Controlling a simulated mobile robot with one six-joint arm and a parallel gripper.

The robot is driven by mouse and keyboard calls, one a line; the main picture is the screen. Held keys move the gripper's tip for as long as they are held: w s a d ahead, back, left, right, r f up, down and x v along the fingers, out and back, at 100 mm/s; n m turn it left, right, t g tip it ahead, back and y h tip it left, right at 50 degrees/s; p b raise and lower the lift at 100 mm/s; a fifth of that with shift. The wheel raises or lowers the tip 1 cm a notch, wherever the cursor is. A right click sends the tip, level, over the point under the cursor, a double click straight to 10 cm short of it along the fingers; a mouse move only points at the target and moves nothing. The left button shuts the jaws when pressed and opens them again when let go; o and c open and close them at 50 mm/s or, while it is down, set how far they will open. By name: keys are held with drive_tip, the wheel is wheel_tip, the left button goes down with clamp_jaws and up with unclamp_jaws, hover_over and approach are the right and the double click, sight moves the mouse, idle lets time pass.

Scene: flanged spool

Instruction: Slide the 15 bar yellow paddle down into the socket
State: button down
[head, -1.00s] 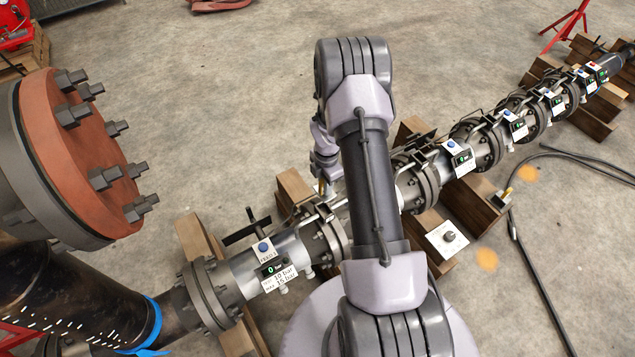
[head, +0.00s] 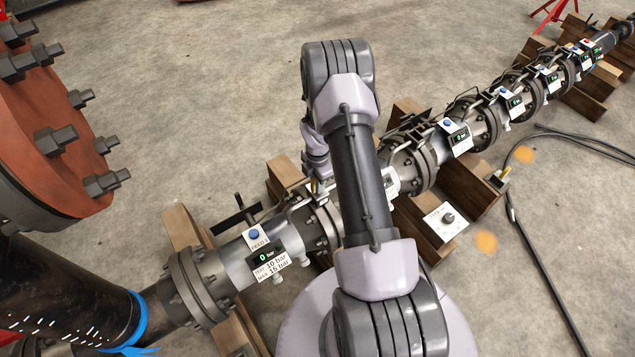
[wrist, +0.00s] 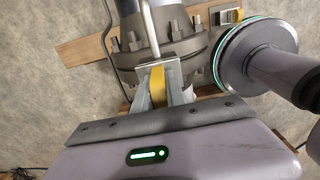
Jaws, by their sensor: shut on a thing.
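In the wrist view my gripper (wrist: 160,78) has its two grey fingers closed on a narrow yellow piece, the yellow paddle (wrist: 159,90). Only its edge shows between the fingers. A thin metal plate and a rod lie just beyond the fingertips, in front of a bolted flange (wrist: 185,45). I cannot tell whether the paddle touches the socket there. In the head view my gripper (head: 318,187) is small, over the pipe left of my arm, and the paddle and socket are largely hidden. A label reading 10 bar and 15 bar (head: 270,266) sits on the near pipe section.
The flanged pipe line runs to the upper right on wooden blocks (head: 468,205), with several gauges. A large red-brown flange (head: 50,120) with bolts stands at the left. A black cable (head: 535,260) lies on the floor at the right.

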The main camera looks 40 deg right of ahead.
drive_tip(key=shift+r, duration=0.1)
drive_tip(key=c, duration=1.3)
unclamp_jaws()
wheel_tip(320, 180, up, 17)
drive_tip(key=p, duration=0.6)
drive_tip(key=shift+r, duration=0.2)
